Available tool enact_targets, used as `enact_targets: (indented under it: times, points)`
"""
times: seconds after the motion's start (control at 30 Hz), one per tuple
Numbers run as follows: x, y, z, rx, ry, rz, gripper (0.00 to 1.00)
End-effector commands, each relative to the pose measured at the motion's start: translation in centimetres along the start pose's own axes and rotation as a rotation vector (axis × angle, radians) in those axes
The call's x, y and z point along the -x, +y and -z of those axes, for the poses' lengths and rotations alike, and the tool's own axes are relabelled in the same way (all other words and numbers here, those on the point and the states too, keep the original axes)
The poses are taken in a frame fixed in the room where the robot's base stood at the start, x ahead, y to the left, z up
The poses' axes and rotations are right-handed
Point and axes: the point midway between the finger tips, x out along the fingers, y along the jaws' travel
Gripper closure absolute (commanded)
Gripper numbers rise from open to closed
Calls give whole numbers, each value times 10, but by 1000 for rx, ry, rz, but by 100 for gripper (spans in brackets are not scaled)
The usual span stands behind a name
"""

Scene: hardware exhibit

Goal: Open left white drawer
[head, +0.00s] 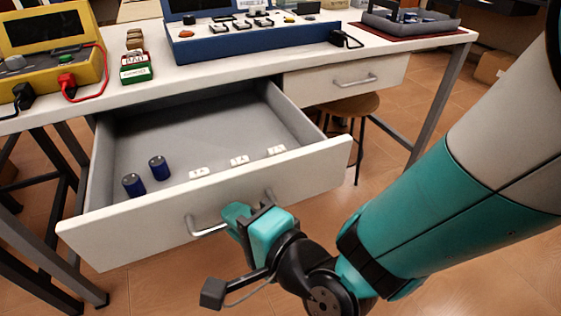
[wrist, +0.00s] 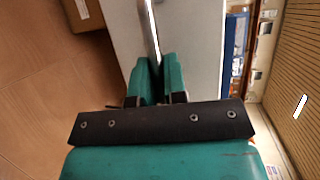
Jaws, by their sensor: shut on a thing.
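The left white drawer (head: 165,228) is pulled well out from under the white table, so its grey inside shows in the head view. Its metal handle (head: 206,231) is on the front panel. My teal gripper (head: 240,215) is at the right part of this handle and shut on it. In the wrist view the two teal fingers (wrist: 157,78) close around the handle bar (wrist: 149,28) in front of the white drawer front (wrist: 200,50). Two blue cylinders (head: 158,167) and several small white labelled pieces (head: 239,160) lie inside the drawer.
A shut white right drawer (head: 345,79) is beside it under the table. A stool (head: 356,106) stands below. The tabletop (head: 205,68) holds a yellow device (head: 49,52) and a blue device (head: 250,40). Tiled floor in front of the drawer is open.

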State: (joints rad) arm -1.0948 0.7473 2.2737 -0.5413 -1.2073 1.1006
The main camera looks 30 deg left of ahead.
Motion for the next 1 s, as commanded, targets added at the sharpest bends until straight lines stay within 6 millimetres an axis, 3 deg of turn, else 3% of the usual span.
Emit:
enact_targets:
  times: [0.2,0.53,0.6,0.67,1.0]
  points:
    - [4,2,-11,5,-15,-2,100]
    - [5,2,-12,4,-16,-2,100]
    - [5,2,-12,4,-16,-2,76]
    - [5,2,-12,4,-16,-2,64]
    - [6,3,-13,4,-21,-1,64]
